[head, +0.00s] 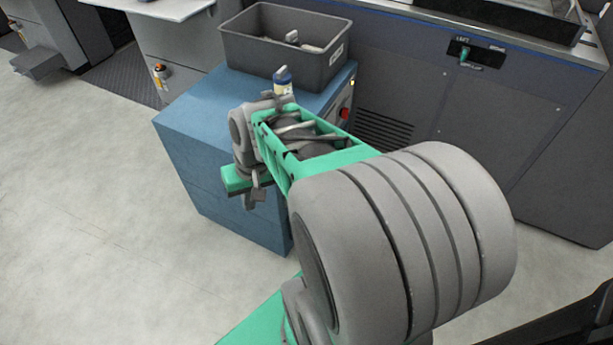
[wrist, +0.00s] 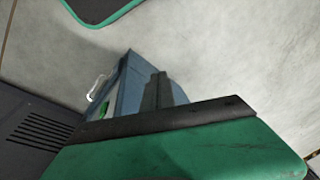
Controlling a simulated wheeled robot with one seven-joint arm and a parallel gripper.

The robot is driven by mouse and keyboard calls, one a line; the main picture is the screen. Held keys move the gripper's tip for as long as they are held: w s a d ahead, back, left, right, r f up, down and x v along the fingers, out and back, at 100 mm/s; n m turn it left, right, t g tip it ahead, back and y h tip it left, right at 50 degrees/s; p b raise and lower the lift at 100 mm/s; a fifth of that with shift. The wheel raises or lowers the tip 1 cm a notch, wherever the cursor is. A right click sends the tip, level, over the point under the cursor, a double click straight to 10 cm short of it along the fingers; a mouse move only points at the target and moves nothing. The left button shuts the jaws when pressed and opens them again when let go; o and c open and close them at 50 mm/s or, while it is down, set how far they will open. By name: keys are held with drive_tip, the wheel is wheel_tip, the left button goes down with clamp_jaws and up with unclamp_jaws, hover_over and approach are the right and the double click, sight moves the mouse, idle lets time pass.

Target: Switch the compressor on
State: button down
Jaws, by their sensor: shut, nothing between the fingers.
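A blue cabinet (head: 190,170) stands on the floor at centre left in the head view. A red part (head: 345,113) shows on its right side, partly behind my arm. In the wrist view, the blue cabinet (wrist: 131,85) has a small green part (wrist: 104,108) and a pale handle-like piece (wrist: 97,88) beside it. No readable label marks the compressor. My gripper (wrist: 159,78) is shut and empty, its dark fingers in front of the cabinet in the wrist view. In the head view my arm hides much of the cabinet's right side. Contact cannot be told.
A grey bin (head: 240,48) with several pale items and a small blue-and-white bottle (head: 284,80) stand on the cabinet. The dark machine (head: 500,120) behind carries a small green lever (head: 464,55) on a labelled plate. The floor (head: 90,200) at left is clear.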

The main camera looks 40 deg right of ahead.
drive_tip(key=s+d+f+m+t, duration=0.2)
drive_tip(key=d+m, duration=0.1)
drive_tip(key=d, duration=0.5)
drive_tip(key=s+d+f+m+t+y, duration=0.1)
drive_tip(key=d+m, duration=0.3)
drive_tip(key=d, duration=0.4)
drive_tip(key=s+d+f+m+t+p, duration=0.1)
drive_tip(key=s+d+f+m+t, duration=0.1)
drive_tip(key=d, duration=0.7)
drive_tip(key=shift+s+f+m+t+y, duration=0.4)
drive_tip(key=shift+s+m+t, duration=0.3)
drive_tip(key=shift+s+m, duration=0.2)
drive_tip(key=shift+w, duration=0.1)
drive_tip(key=w+r+b+x, duration=0.1)
drive_tip(key=b+x, duration=0.4)
drive_tip(key=x, duration=0.8)
drive_tip(key=shift+w+a+r, duration=0.25)
drive_tip(key=shift+w+r, duration=0.15)
